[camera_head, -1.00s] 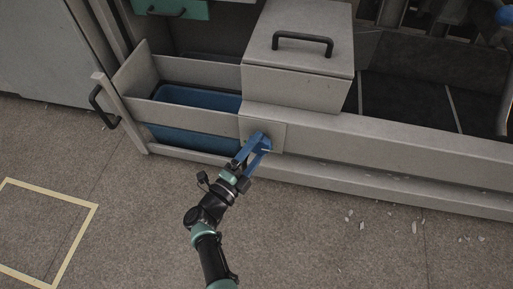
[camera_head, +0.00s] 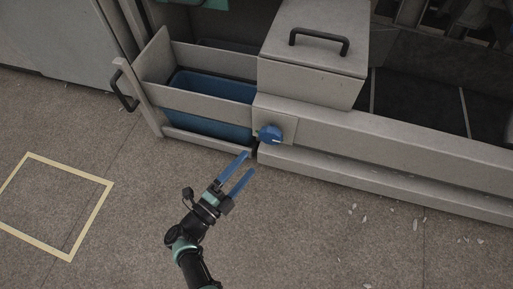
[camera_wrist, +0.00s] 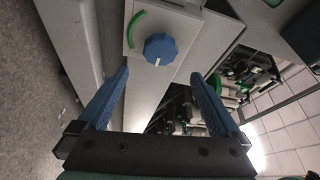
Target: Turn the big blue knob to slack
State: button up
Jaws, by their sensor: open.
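The big blue knob (camera_head: 270,134) sits on a pale square plate (camera_head: 288,128) on the front of the machine's beam. It also shows in the wrist view (camera_wrist: 160,48), with a short white mark at its lower edge. A green arc (camera_wrist: 137,28) lies on the plate to the upper left of the knob there. My gripper (camera_head: 249,162) has its blue fingers spread and empty. It is apart from the knob, below and left of it in the head view. In the wrist view the knob lies beyond and between the fingertips (camera_wrist: 160,73).
Left of the knob is a pulled-out drawer with a blue bin (camera_head: 210,105) and a black handle (camera_head: 124,88). A lidded grey box (camera_head: 315,60) stands above the beam. The floor in front is open, with pale scraps at right and a yellow-taped square (camera_head: 98,205) at left.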

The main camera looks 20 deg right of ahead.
jog(key=shift+v, duration=1.2)
